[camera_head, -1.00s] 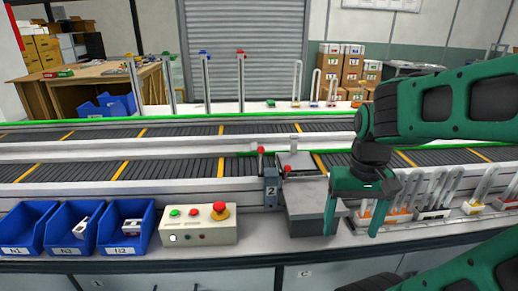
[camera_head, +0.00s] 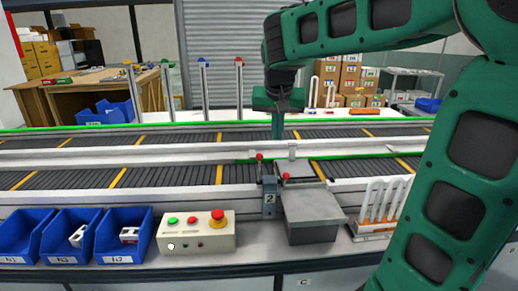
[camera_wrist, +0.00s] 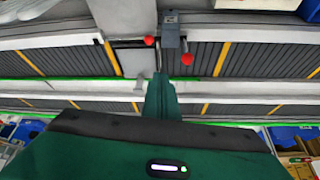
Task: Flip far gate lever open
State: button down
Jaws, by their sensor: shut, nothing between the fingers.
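Two levers with red knobs stand by the post marked 2 (camera_head: 270,197) at the near conveyor. The left, farther knob (camera_head: 259,157) is up on a thin stem; it also shows in the wrist view (camera_wrist: 187,59). The right, nearer knob (camera_head: 286,175) sits lower beside a grey plate; it also shows in the wrist view (camera_wrist: 149,41). My gripper (camera_head: 277,134) is shut and empty, pointing down beyond both knobs, above the strip between the belts. In the wrist view its fingers (camera_wrist: 160,88) end close to the levers, without visible contact.
A grey box (camera_head: 312,213) stands in front of the levers. A control box (camera_head: 196,234) with a red stop button and blue bins (camera_head: 125,235) are to the left. A rack of white loops (camera_head: 380,205) stands at right, partly behind my arm. The belts left of the levers are clear.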

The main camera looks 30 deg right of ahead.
jog(key=w+a+r+t, duration=0.1)
jog(key=w+a+r, duration=0.1)
jog(key=w, duration=0.3)
jog(key=shift+a+r, duration=0.15)
jog(key=shift+a, duration=0.25)
jog(key=x, duration=1)
jog(key=shift+s+a+f, duration=0.25)
jog(key=shift+s+a, duration=0.25)
jog(key=shift+s, duration=0.35)
jog(key=shift+s+a+f, duration=0.2)
jog(key=shift+s+a, duration=0.35)
jog(key=shift+s, duration=0.35)
jog(key=shift+a, duration=0.1)
